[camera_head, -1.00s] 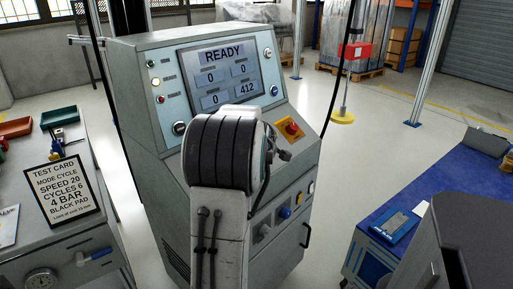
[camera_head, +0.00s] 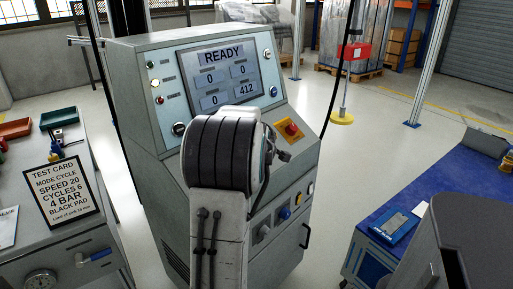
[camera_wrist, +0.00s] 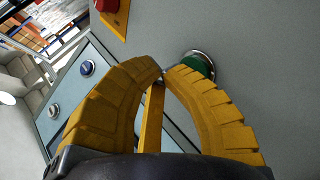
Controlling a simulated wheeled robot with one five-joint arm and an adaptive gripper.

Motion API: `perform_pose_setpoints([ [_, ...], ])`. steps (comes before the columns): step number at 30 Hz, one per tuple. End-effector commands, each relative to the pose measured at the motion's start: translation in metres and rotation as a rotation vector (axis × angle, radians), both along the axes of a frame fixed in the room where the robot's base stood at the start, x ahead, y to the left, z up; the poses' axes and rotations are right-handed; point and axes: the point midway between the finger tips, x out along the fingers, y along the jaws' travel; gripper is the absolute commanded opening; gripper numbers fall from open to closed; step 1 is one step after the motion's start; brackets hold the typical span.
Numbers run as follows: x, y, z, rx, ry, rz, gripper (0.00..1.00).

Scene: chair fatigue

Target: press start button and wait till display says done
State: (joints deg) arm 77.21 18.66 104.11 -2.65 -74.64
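The grey test machine (camera_head: 152,108) stands ahead, and its display (camera_head: 214,76) reads READY with 0, 0, 0 and 412 in its boxes. The green button (camera_wrist: 198,66), in a metal ring on the grey panel, shows in the wrist view, partly behind my right finger. It is hidden behind my arm in the head view. My gripper (camera_wrist: 162,73) has yellow fingers whose tips meet, with nothing seen between them. The tips are just left of the green button in the wrist view; I cannot tell whether they touch it.
A red mushroom button (camera_head: 291,129) on a yellow plate is also on the panel. A blue knob (camera_head: 285,212) is lower on the front. A test card (camera_head: 62,192) stands on the left bench. A blue-topped bench (camera_head: 448,180) is at right.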

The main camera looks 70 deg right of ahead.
Motion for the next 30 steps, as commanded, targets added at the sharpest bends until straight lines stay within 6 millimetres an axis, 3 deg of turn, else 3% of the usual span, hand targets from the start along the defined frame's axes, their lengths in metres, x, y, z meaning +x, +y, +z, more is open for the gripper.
perform_pose_setpoints([
  [30, 0.0039, -0.0019, -0.0069, 0.0, -0.003, 0.004, 0.0],
])
